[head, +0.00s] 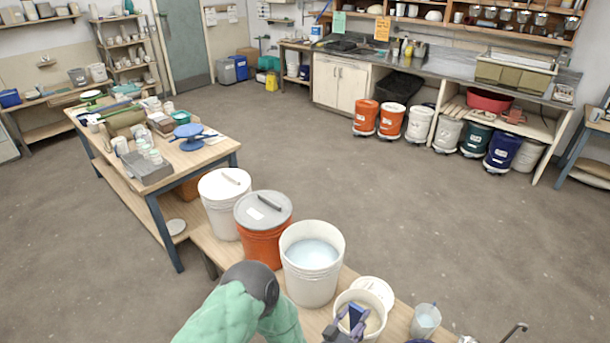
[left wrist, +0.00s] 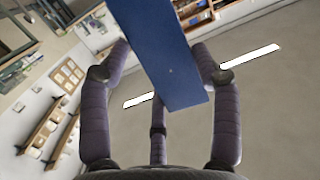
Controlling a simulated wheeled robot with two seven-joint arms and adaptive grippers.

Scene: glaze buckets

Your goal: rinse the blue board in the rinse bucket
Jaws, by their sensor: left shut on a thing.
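The blue board (left wrist: 165,55) is a flat blue strip held between the purple fingers of my left gripper (left wrist: 165,75). In the head view the blue board (head: 356,315) and my left gripper (head: 347,325) appear in front of a small white bucket (head: 372,334) with cream-coloured contents. I cannot tell the height above it. The large white bucket (head: 312,285) holding pale blue water, apparently the rinse bucket, stands open just behind and left of the gripper. The board is apart from that water. My right gripper is not in view.
Left of the water bucket stand a lidded orange bucket (head: 262,247) and a lidded white bucket (head: 222,220). A white lid (head: 376,288) lies behind the small bucket. A clear cup (head: 426,321) with pale liquid stands to the right. The floor beyond is open.

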